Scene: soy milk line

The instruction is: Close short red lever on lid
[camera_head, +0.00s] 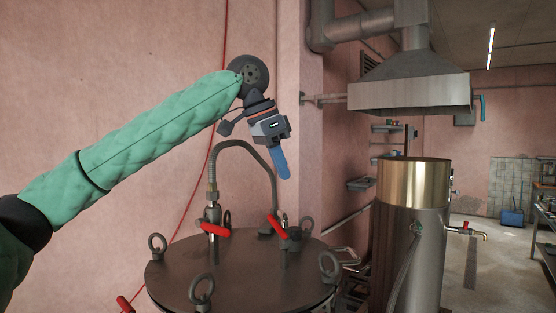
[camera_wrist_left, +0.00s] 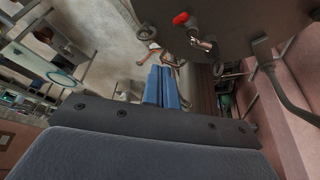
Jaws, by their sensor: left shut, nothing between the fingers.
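A round dark metal lid (camera_head: 250,280) lies on a vessel at the bottom of the head view. One red lever (camera_head: 215,229) sits on a valve at the lid's left, below a bent grey hose. A second red lever (camera_head: 278,227) sits on a fitting at the right and looks tilted. My left gripper (camera_head: 284,172) has blue fingers, shut and empty, pointing down above the second lever and apart from it. In the left wrist view the shut fingers (camera_wrist_left: 162,88) show beside the lid (camera_wrist_left: 225,15), with one red lever (camera_wrist_left: 180,19) near its edge. My right gripper is not in view.
Several ring bolts (camera_head: 201,291) stand around the lid's rim. The hose (camera_head: 240,145) arches up close to my left gripper. Another red handle (camera_head: 125,304) is at the lower left. A tall steel cylinder (camera_head: 412,245) stands at the right, below a metal hood (camera_head: 410,92).

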